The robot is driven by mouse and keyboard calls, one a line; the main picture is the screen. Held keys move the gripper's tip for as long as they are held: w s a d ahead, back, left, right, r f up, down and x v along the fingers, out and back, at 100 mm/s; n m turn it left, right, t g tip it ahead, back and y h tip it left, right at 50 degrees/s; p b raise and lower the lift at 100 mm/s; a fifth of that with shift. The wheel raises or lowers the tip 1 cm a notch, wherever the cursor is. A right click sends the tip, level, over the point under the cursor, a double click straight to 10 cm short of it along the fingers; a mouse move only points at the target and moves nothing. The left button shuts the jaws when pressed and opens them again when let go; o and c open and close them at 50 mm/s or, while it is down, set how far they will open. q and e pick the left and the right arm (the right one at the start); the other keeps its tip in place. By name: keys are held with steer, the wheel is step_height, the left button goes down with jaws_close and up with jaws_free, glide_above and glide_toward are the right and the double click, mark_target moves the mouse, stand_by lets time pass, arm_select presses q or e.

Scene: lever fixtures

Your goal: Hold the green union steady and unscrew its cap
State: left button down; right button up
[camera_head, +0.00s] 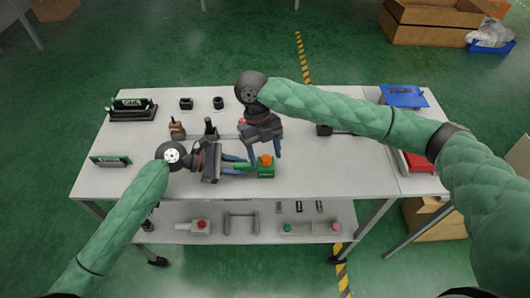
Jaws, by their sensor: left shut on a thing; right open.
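The green union (266,172) is near the front middle of the table, with an orange cap (265,160) on its upper side. My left gripper (247,166) comes in from the left and is shut on the green union's left part. My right gripper (265,154) points toward the front of the table with its fingers spread, just behind and above the orange cap. One right finger is to the left of the cap and the other to the right. Whether either touches the cap cannot be told.
A dark fixture with a green panel (133,106) stands at the back left, and a green-faced block (110,161) at the front left. A blue tray (403,96) and a red part (415,163) are on the right. The table's front middle right (330,175) is clear.

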mark_target(262, 158)
steer(key=shift+r, duration=1.5)
steer(key=m+y, duration=0.1)
steer(key=m, duration=0.2)
steer(key=m+y, duration=0.1)
steer(key=m, duration=0.1)
steer(key=shift+d+m, duration=0.2)
steer(key=shift+m, duration=0.2)
steer(key=m+y, duration=0.1)
steer(key=m, duration=0.1)
steer(key=m+y, duration=0.1)
steer(key=m, duration=0.2)
steer(key=shift+s+d+m, duration=0.1)
steer(key=shift+d+m, duration=0.05)
steer(key=shift+m, duration=0.15)
steer(key=m+t+y, duration=0.1)
steer(key=m, duration=0.2)
steer(key=m+t+y, duration=0.1)
steer(key=m, duration=0.2)
steer(key=shift+s, duration=0.1)
steer(key=m+t, duration=0.1)
steer(key=m, duration=0.1)
steer(key=m+t, duration=0.1)
steer(key=m, duration=0.2)
steer(key=shift+s+d+m+y, duration=0.1)
steer(key=shift+m+y, duration=0.2)
steer(key=shift+f, duration=0.1)
